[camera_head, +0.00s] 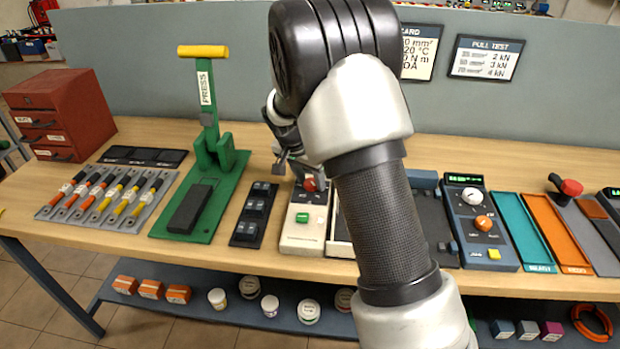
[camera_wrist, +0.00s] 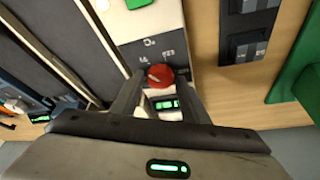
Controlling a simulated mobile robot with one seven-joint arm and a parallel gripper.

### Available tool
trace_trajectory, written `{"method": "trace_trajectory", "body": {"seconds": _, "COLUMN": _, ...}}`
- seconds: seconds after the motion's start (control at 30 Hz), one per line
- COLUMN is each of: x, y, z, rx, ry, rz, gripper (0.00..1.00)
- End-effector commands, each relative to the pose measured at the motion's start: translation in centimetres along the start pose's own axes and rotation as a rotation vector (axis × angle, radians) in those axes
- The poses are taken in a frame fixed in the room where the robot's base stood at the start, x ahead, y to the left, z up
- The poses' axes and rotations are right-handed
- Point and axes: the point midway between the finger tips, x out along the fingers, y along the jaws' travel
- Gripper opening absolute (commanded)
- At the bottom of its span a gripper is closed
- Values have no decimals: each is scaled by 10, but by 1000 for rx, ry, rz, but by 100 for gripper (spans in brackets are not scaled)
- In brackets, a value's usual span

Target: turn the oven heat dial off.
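A red dial (camera_head: 310,184) sits on a small beige panel box (camera_head: 302,243) with a green button (camera_head: 302,217); I take it for the oven heat dial, though its labels are too small to read surely. In the wrist view the red dial (camera_wrist: 160,75) has a pale pointer mark and printed marks around it. My gripper (camera_wrist: 158,84) has its fingers apart, one on each side of the dial. I cannot tell whether they touch it. In the head view my arm hides part of the box.
A control unit (camera_head: 478,223) with white and orange knobs stands at right. A dark switch block (camera_head: 254,214) and a green lever press (camera_head: 205,160) stand left of the beige box. Bare bench top (camera_head: 470,147) lies behind the devices.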

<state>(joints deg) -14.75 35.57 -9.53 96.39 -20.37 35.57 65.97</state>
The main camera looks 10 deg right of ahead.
Motion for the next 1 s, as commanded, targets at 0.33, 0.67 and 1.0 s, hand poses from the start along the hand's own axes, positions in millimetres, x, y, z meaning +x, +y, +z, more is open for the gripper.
{"method": "trace_trajectory", "body": {"seconds": 0.33, "x": 0, "y": 0, "z": 0, "rx": -5, "ry": 0, "rz": -2, "gripper": 9}}
{"method": "trace_trajectory", "body": {"seconds": 0.67, "x": 0, "y": 2, "z": 0, "rx": -119, "ry": 0, "rz": -50, "gripper": 9}}
{"method": "trace_trajectory", "body": {"seconds": 1.0, "x": -1, "y": 5, "z": -2, "rx": -392, "ry": 0, "rz": -166, "gripper": 9}}
